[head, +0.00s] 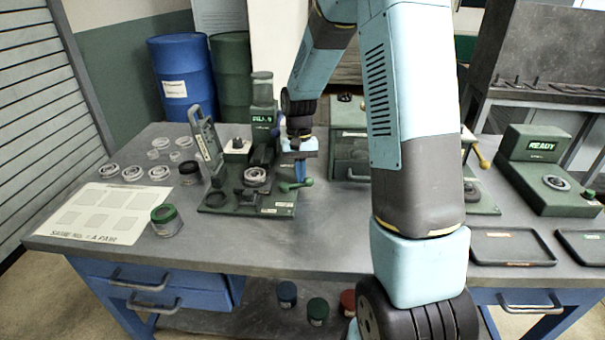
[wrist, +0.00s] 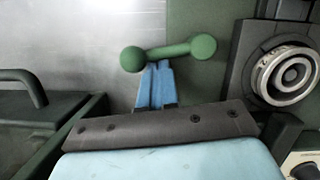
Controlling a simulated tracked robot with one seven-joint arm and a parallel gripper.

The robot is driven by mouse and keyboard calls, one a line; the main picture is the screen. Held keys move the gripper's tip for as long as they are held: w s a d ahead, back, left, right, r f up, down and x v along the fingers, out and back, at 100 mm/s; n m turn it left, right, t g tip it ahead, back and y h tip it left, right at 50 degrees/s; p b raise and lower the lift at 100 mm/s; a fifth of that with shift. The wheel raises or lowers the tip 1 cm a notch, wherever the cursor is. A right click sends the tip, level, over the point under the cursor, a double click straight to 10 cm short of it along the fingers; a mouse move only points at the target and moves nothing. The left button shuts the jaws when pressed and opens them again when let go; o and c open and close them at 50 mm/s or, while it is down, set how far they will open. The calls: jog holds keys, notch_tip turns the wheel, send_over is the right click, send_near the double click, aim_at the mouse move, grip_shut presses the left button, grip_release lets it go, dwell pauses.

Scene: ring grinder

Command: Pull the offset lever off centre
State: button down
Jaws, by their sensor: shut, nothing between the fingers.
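The offset lever (wrist: 178,51) is a green bar with a round knob at each end, lying slightly slanted in the wrist view. In the head view the lever (head: 297,185) is at the right front of the green grinder base (head: 270,209). My gripper (wrist: 157,66) has its blue fingers together, with nothing held between them. The fingertips end right at the bar, close to its left knob; I cannot tell whether they touch it. In the head view my gripper (head: 300,180) hangs just above the lever and partly hides it.
A ringed metal part (wrist: 287,75) sits in a dark holder right of the lever. A dark box with a handle (wrist: 40,110) is at the left. In the head view, a green-lidded jar (head: 166,220) and a white sheet (head: 100,211) lie left of the grinder.

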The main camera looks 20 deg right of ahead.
jog(key=s+m, duration=0.1)
jog(key=m, duration=0.1)
jog(key=m+y, duration=0.1)
jog(key=shift+s+d+m, duration=0.15)
jog(key=shift+s+m, duration=0.25)
jog(key=s+m, duration=0.1)
jog(key=m+t, duration=0.1)
jog(key=m, duration=0.1)
jog(key=shift+s+m+y, duration=0.3)
jog(key=shift+s, duration=0.05)
jog(key=shift+s+a, duration=0.15)
jog(key=shift+a, duration=0.05)
jog(key=shift+s+a, duration=0.1)
jog(key=shift+s, duration=0.1)
jog(key=shift+w+r, duration=0.1)
jog(key=shift+r, duration=0.05)
jog(key=v, duration=0.9)
jog(key=shift+w+d+r, duration=0.15)
jog(key=shift+d+r, duration=0.1)
jog(key=shift+r, duration=0.05)
jog(key=shift+d, duration=0.1)
